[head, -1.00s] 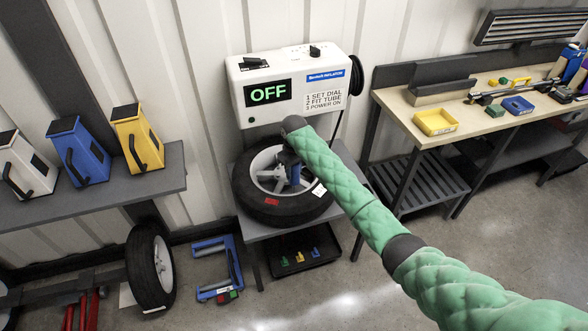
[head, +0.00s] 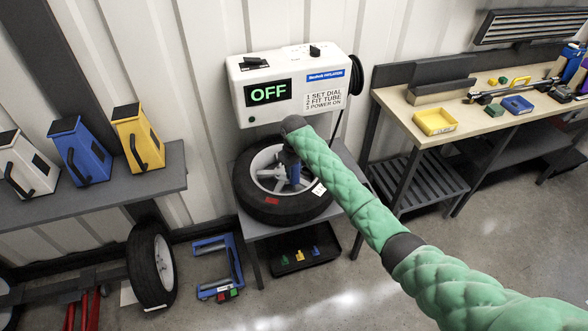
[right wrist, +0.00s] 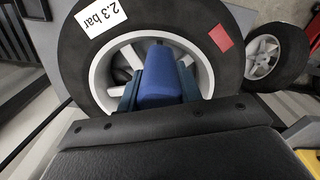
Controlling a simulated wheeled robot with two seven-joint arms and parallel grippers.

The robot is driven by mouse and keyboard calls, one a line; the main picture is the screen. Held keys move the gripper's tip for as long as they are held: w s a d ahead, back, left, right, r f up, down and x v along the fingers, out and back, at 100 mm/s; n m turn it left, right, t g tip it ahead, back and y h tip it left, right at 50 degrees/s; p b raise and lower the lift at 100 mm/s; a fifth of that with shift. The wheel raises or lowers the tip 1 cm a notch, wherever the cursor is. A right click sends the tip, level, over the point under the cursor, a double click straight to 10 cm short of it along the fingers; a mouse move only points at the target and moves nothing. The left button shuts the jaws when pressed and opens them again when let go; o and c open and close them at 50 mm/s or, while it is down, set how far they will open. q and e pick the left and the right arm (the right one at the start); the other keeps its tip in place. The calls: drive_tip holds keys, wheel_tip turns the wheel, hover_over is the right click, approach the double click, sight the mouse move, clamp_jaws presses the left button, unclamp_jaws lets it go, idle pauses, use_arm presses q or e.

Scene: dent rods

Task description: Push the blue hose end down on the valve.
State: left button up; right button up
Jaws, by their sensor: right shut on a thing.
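My right gripper (head: 290,165) is at the tyre on the small grey stand, below the inflator box. It is shut on the blue hose end (right wrist: 160,76), which shows between its two dark fingers in the right wrist view. The hose end lies over the wheel's spokes. The wheel (head: 254,207) lies with its rim facing up, with a red patch and a white label. In the right wrist view the label on the tyre (right wrist: 66,50) reads 2.3 bar. The valve is hidden behind the hose end and gripper, so I cannot tell whether they touch. My left gripper is out of view.
The white inflator box (head: 290,112) on the wall reads OFF. A black tray (head: 318,255) with small coloured pieces sits under the stand. A shelf (head: 110,200) with three canisters is at left, a workbench (head: 384,98) at right. Open floor lies in front.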

sight(294, 178)
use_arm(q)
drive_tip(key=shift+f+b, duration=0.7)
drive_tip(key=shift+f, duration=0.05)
use_arm(e)
drive_tip(key=shift+f, duration=2.45)
drive_tip(key=o, duration=1.1)
drive_tip(key=shift+o, duration=0.2)
drive_tip(key=shift+r, duration=0.2)
drive_tip(key=shift+r+b, duration=0.35)
drive_tip(key=shift+r, duration=0.3)
wheel_tip(294, 178, up, 5)
drive_tip(key=shift+b, duration=0.85)
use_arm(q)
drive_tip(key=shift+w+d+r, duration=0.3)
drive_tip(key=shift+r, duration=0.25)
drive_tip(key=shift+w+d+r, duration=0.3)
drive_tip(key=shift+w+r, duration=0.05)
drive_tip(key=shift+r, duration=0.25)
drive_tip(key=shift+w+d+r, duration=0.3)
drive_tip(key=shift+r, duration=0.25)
use_arm(e)
drive_tip(key=shift+r, duration=0.55)
